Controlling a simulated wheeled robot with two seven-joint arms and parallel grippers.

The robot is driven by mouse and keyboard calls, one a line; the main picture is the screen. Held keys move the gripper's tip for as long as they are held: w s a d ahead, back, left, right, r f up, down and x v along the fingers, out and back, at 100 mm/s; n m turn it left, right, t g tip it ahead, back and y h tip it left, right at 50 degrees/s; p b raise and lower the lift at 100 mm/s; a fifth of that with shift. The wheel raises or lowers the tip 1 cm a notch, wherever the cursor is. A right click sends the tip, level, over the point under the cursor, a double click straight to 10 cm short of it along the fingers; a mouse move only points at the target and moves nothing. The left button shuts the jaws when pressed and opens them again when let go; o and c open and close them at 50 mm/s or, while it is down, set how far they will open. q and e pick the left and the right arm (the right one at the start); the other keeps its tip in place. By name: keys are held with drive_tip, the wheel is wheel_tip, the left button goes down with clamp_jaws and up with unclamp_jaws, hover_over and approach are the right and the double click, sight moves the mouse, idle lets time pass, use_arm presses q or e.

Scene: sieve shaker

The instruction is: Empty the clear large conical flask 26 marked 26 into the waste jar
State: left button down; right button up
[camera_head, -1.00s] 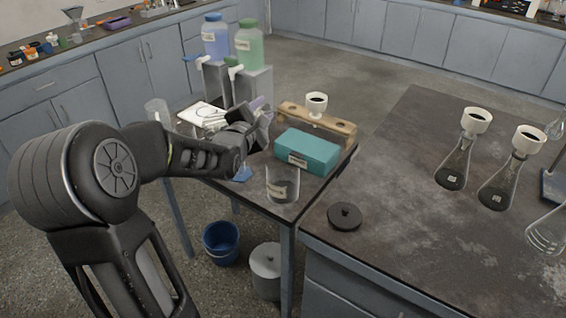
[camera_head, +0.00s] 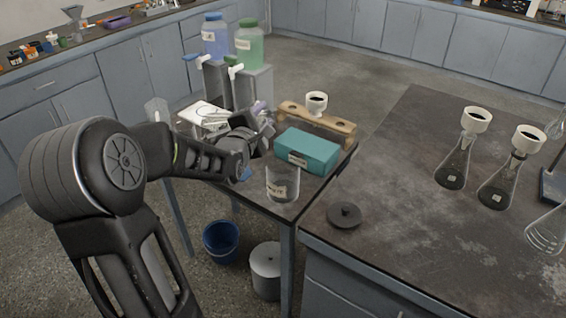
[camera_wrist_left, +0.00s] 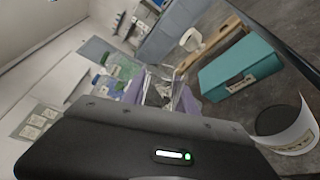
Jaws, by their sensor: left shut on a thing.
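My left gripper (camera_head: 264,127) is over the small side table, behind and left of the waste jar. In the left wrist view its purple-padded fingers (camera_wrist_left: 165,95) are shut on clear glass, which I take as the clear conical flask (camera_wrist_left: 163,83). Its outline is mostly hidden, and neither its mark nor its contents can be read. The waste jar (camera_head: 282,184) is an open clear glass jar with a pale label, standing upright near the side table's front corner. It also shows at the right of the left wrist view (camera_wrist_left: 288,122), apart from the gripper. My right gripper is not in view.
A teal box (camera_head: 307,151) stands right behind the jar, with a wooden rack (camera_head: 335,126) and white cup behind it. Blue and green jugs (camera_head: 249,45) stand on grey blocks. The right bench (camera_head: 400,200) holds a black lid (camera_head: 344,215) and several conical flasks (camera_head: 454,167).

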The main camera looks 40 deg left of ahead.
use_arm(q)
drive_tip(key=shift+f+m, duration=0.4)
drive_tip(key=shift+f, duration=0.1)
drive_tip(key=f+b, duration=0.1)
drive_tip(key=d+m+b, duration=0.1)
drive_tip(key=f+b, duration=0.1)
drive_tip(key=shift+w+d+f+m+y+b, duration=0.2)
drive_tip(key=shift+w+f+m+y+b, duration=0.1)
idle(0.6)
drive_tip(key=shift+d+f+m+b, duration=0.1)
drive_tip(key=shift+f+m+b, duration=0.4)
drive_tip(key=shift+m+b, duration=0.3)
drive_tip(key=shift+f+b, duration=0.3)
drive_tip(key=shift+b, duration=0.15)
drive_tip(key=shift+w+d+f+m+y+b, duration=0.15)
drive_tip(key=shift+f+m+y+b, duration=0.15)
drive_tip(key=shift+f+m+b, duration=0.55)
idle(1.8)
